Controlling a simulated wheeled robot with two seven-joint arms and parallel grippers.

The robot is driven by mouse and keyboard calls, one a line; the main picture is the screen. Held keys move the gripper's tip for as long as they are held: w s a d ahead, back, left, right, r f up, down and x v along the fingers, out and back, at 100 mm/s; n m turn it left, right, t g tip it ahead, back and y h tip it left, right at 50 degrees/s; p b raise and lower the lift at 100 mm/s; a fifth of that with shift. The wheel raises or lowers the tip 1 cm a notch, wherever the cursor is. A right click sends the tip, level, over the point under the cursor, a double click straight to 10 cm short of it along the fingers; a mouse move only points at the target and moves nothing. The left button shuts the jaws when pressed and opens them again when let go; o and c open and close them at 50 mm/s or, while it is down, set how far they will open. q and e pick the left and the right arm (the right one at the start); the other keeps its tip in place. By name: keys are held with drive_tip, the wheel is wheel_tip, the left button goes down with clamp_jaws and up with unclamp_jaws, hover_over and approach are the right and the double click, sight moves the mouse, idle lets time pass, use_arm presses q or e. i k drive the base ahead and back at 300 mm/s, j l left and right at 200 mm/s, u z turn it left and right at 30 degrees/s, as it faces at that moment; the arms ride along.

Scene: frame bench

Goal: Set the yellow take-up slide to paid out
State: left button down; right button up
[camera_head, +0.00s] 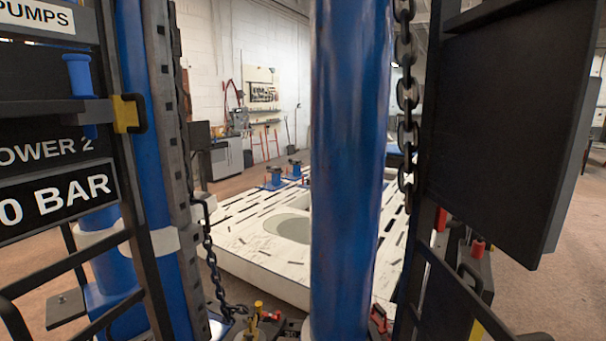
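A yellow block (127,114) with a black loop handle sits at the left, at the end of a dark horizontal bar beside a blue upright. A small yellow-topped part (258,306) stands low in the middle, near the foot of a hanging chain (213,262). I cannot tell for sure which of these is the take-up slide, and no setting label for it is readable. Neither of my grippers shows in this view.
A thick blue column (348,170) stands in the middle and hides part of the slotted white bed (250,235). A second chain (405,110) hangs right of it. A large black panel (510,130) blocks the right. A sign panel (55,190) and black rails (75,265) fill the left.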

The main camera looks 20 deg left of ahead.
sight(124, 105)
drive_tip(key=k+j+u, duration=0.15)
drive_tip(key=u, duration=0.15)
drive_tip(key=k+j+u, duration=0.1)
drive_tip(key=j+u, duration=0.2)
drive_tip(key=k+j+u, duration=0.1)
drive_tip(key=j+u, duration=0.2)
drive_tip(key=j, duration=0.1)
